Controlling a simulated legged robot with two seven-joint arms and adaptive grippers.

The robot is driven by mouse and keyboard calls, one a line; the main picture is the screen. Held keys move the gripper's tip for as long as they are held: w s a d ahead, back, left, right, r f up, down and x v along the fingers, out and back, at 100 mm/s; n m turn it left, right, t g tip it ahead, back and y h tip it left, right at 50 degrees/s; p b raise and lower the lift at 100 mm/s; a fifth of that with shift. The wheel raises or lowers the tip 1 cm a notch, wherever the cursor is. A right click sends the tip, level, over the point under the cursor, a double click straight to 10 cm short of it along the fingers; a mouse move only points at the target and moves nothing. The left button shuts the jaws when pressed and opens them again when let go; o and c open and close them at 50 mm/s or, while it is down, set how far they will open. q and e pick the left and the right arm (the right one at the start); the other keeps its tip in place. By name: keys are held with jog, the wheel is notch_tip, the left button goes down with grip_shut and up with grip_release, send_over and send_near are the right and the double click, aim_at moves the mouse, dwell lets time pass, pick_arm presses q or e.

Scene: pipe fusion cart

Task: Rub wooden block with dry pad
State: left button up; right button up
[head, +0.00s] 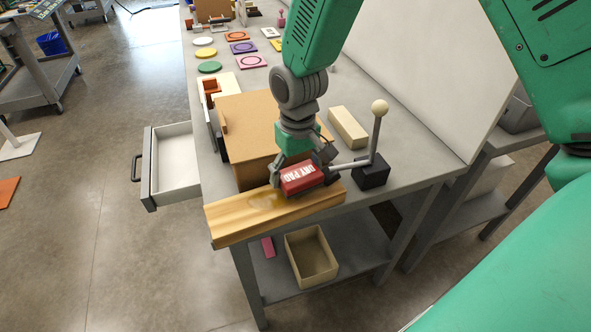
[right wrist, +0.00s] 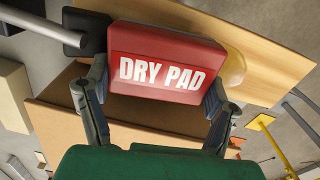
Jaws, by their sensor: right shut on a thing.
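The wooden block (head: 235,222) is a long light-brown beam along the front edge of the bench, with a darker wet-looking patch (head: 268,201) on its top. The red dry pad (head: 300,179), with white DRY PAD lettering, is over the block's right half, just right of the patch. My right gripper (head: 300,172) is shut on the pad. In the right wrist view the pad (right wrist: 165,62) sits between the two fingers (right wrist: 155,100), with the block (right wrist: 270,55) behind it. Whether the pad touches the wood is hard to tell. My left gripper is not in view.
A black-based lever with a pale knob (head: 379,107) stands right of the pad, its bar close to the gripper. A brown box (head: 245,125) stands behind the block. An open drawer (head: 175,160) juts out left. A bin (head: 312,257) sits on the lower shelf.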

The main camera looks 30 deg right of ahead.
aim_at(246, 203)
jog(key=shift+d, duration=0.1)
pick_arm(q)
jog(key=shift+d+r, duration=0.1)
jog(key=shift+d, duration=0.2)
pick_arm(e)
jog(key=shift+s+d, duration=0.1)
jog(key=shift+d, duration=0.1)
